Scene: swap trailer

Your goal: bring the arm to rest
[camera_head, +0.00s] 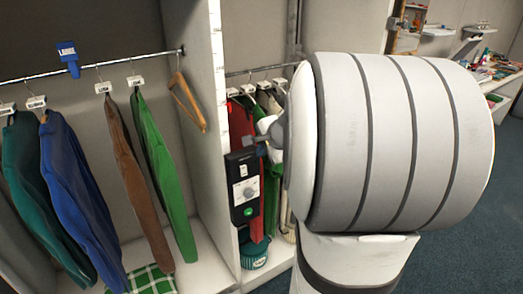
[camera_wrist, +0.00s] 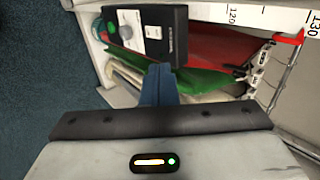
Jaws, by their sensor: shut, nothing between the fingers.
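My arm's large white and grey link (camera_head: 390,140) fills the right half of the head view. My gripper (camera_head: 256,140) shows only in part at its left edge, close to the upper part of a black box with a dial (camera_head: 244,190). In the wrist view my gripper's blue fingers (camera_wrist: 160,80) are together and empty. Their tips are near the lower edge of the black box (camera_wrist: 150,30); I cannot tell if they touch it.
A white divider with a measuring scale (camera_head: 216,100) stands beside the box. Garments hang from rails on both sides, including a green one (camera_head: 163,165) and a red one (camera_wrist: 215,48). A cluttered table (camera_head: 490,75) stands at the right. Blue carpet (camera_wrist: 40,70) is open floor.

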